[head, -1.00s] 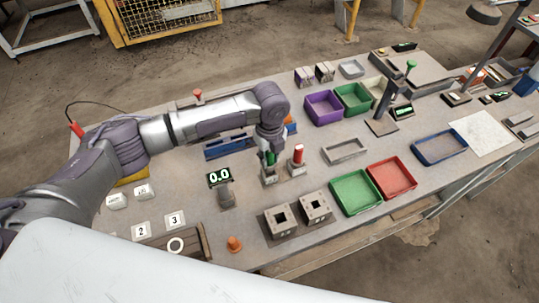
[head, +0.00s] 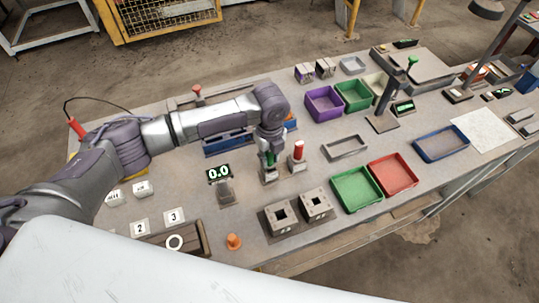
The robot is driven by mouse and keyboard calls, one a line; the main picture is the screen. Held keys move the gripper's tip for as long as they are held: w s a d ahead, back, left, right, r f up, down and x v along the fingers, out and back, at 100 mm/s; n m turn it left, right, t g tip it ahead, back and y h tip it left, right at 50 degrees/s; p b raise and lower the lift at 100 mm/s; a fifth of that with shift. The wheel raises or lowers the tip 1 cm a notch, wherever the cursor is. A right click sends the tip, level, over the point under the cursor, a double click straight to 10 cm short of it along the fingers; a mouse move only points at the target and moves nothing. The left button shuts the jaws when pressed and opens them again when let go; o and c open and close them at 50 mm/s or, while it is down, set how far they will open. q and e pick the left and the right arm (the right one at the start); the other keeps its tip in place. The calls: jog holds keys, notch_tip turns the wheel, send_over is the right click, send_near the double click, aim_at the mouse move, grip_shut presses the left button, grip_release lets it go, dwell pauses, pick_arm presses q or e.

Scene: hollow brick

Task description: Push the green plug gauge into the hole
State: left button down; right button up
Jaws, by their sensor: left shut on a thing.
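The green plug gauge (head: 270,159) stands upright in a small grey holder (head: 269,175) near the middle of the table. My left gripper (head: 270,150) points down and is shut on the gauge's green top. A red plug gauge (head: 298,151) stands in a like holder just to the right. Two hollow grey bricks, a left one (head: 279,219) and a right one (head: 315,205), sit at the table's front, each with a dark square hole in its top. My right gripper is not in view.
A gauge display reading 0.0 (head: 219,173) stands left of the holders. An orange cone (head: 234,241) is near the front edge. Green (head: 352,203) and red (head: 411,183) trays lie right of the bricks. A blue rack (head: 228,146) is behind the gripper.

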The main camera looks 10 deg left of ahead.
pick_arm(q)
jog(key=shift+f+b, duration=0.45)
jog(key=shift+f, duration=0.4)
jog(key=c, duration=0.9)
grip_release()
jog(key=shift+o, duration=0.2)
jog(key=shift+r, duration=0.25)
notch_tip(320, 180, up, 12)
jog(key=shift+f, duration=0.2)
jog(key=shift+d+f, duration=0.1)
